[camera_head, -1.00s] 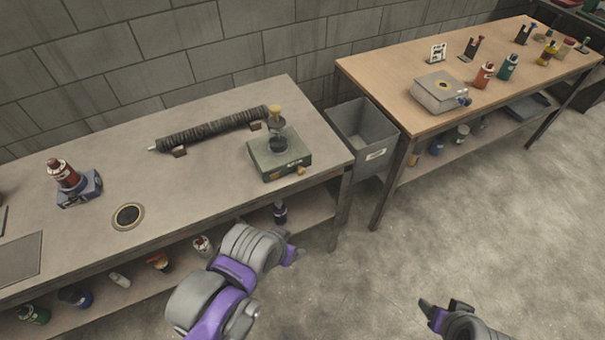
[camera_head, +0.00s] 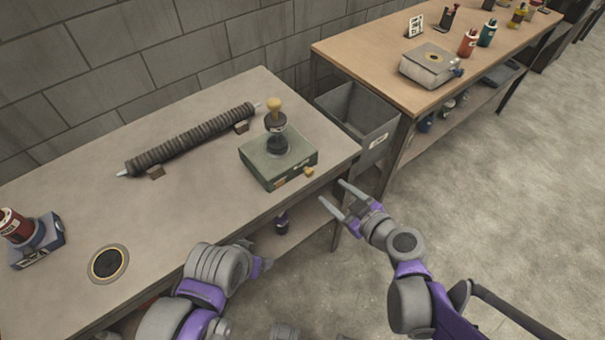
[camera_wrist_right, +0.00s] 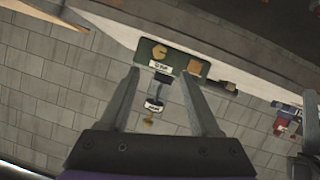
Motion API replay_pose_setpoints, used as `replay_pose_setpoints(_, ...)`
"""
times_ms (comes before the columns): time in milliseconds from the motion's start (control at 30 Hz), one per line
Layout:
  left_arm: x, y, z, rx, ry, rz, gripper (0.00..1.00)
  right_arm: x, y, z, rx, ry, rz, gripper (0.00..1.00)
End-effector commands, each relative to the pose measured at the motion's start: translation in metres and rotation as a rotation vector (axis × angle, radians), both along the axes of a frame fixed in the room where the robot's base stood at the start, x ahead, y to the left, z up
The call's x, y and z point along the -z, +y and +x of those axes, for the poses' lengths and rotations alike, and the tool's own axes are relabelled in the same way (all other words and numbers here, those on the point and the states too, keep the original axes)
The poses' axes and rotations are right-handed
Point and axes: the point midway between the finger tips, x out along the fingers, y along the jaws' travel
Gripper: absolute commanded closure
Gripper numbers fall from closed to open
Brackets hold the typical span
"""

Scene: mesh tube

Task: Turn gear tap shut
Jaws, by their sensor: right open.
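A green box (camera_head: 270,168) stands near the right front corner of the grey table, with a dark upright fitting topped by a yellow knob (camera_head: 274,104). A small yellow tap (camera_head: 309,172) sticks out of its front face at the right; it also shows in the right wrist view (camera_wrist_right: 159,52), which sees the box upside down. My right gripper (camera_head: 332,191) is open and empty, just off the table's front edge, its fingers pointing toward the tap but apart from it. My left gripper (camera_head: 264,267) is low before the table, mostly hidden by its own arm; its fingers are unclear.
A ribbed dark tube (camera_head: 190,140) lies on supports behind the box. A grey bin (camera_head: 362,125) stands between the grey table (camera_head: 200,215) and a wooden table (camera_head: 370,60). A ringed round hole (camera_head: 108,264) is at the left. The floor to the right is clear.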

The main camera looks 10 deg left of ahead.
Motion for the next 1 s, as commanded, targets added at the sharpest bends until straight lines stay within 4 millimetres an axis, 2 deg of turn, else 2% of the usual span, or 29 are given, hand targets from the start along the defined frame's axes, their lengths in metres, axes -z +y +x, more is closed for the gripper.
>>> replay_pose_setpoints(167, 0.003, 0.000, 0.000, 0.000, 0.001, 0.000, 0.29, 0.006, 0.011, 0.010, -0.006, -0.009, 0.000, 0.36)
replay_pose_setpoints(600, 0.014, 0.000, -0.001, 0.000, 0.004, 0.000, 0.29, 0.034, 0.062, 0.060, -0.005, -0.008, -0.001, 0.36)
replay_pose_setpoints(800, 0.015, 0.000, -0.001, 0.000, 0.005, 0.000, 0.29, 0.039, 0.072, 0.069, -0.003, -0.007, 0.000, 0.36)
replay_pose_setpoints(1000, 0.015, 0.000, -0.001, 0.000, 0.005, 0.000, 0.29, 0.040, 0.073, 0.070, -0.003, -0.007, 0.000, 0.36)
